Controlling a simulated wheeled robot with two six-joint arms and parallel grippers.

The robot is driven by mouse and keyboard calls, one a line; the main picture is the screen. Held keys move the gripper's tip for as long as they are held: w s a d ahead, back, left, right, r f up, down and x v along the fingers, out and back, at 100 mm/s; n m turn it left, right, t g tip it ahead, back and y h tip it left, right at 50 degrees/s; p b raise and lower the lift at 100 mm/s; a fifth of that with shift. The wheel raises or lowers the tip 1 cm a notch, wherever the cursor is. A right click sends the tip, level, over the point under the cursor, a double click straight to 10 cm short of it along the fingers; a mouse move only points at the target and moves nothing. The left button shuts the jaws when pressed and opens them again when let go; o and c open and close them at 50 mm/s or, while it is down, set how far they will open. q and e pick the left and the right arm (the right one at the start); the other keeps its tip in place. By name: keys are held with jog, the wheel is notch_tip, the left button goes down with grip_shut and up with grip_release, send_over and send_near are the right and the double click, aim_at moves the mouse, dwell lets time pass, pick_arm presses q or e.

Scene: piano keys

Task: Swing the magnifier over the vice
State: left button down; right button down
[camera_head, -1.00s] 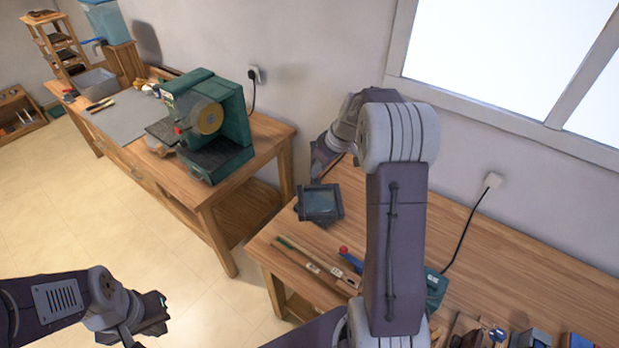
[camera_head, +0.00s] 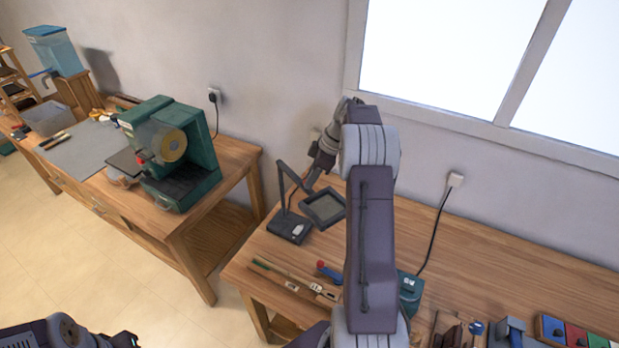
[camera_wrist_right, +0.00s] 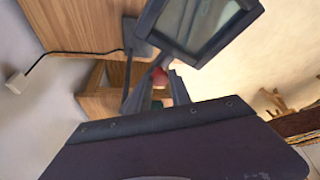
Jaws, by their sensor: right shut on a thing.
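The magnifier has a dark square frame with a lens (camera_head: 324,207), a jointed arm (camera_head: 283,187) and a dark base (camera_head: 290,227) at the left end of the right workbench. Its frame is to the right of its base. My right gripper (camera_head: 311,184) is shut on the magnifier at the back edge of the frame. In the right wrist view the frame (camera_wrist_right: 200,25) is large beyond my right gripper (camera_wrist_right: 160,88). A grey-blue block (camera_head: 508,334) at the bottom right may be the vice; it is partly cut off. My left gripper (camera_head: 125,342) is barely in view; its jaws cannot be read.
The right workbench (camera_head: 480,255) has clear wood along the back. Hand tools (camera_head: 295,283) and a teal box (camera_head: 409,292) lie near its front. A green machine (camera_head: 170,155) stands on the left bench. A black cord (camera_head: 436,230) runs down from the wall socket.

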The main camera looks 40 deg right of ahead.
jog(key=c, duration=1.3)
grip_release()
jog(key=shift+o, duration=0.7)
jog(key=shift+w+d, duration=0.1)
jog(key=shift+w, duration=0.05)
jog(key=v, duration=0.9)
jog(key=shift+f, duration=0.1)
